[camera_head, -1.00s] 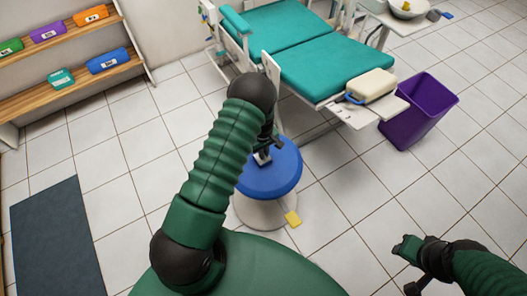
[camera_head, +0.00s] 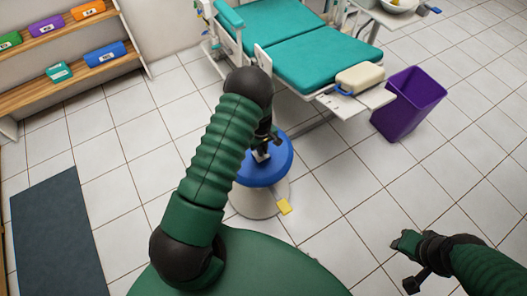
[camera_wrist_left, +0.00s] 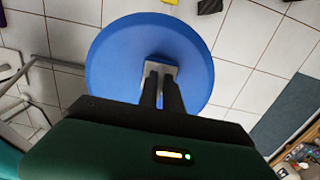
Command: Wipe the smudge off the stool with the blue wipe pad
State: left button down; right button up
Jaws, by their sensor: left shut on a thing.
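The stool (camera_head: 280,165) has a round blue seat on a pale base. Its seat also fills the upper middle of the left wrist view (camera_wrist_left: 115,60). My left gripper (camera_head: 264,148) points down over the seat, shut on a small pale grey piece (camera_wrist_left: 152,68), apparently part of the wipe pad. Any blue part of the pad cannot be told from the blue seat, nor can contact be made out. No smudge is visible on the exposed seat; my arm and fingers hide part of it. My right gripper (camera_head: 404,265) is open and empty above the floor at lower right.
A teal dental chair (camera_head: 325,60) stands behind the stool, with a purple bin (camera_head: 408,105) to its right. A yellow piece (camera_head: 284,207) lies by the stool's base. A shelf (camera_head: 75,85) and dark mat (camera_head: 60,230) are at left. Tiled floor is free at right.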

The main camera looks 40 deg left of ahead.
pick_arm(q)
jog(key=shift+a+r+p, duration=0.2)
jog(key=shift+r+p, duration=0.35)
jog(key=shift+r, duration=0.4)
jog(key=shift+d+r+p, duration=0.2)
jog(key=shift+r+p, duration=0.4)
jog(key=shift+r, duration=0.25)
jog(key=shift+d+r+p, duration=0.15)
jog(key=shift+r+p, duration=0.45)
jog(key=shift+r, duration=0.25)
jog(key=shift+a, duration=0.1)
jog(key=shift+a+f, duration=0.1)
jog(key=shift+f, duration=0.05)
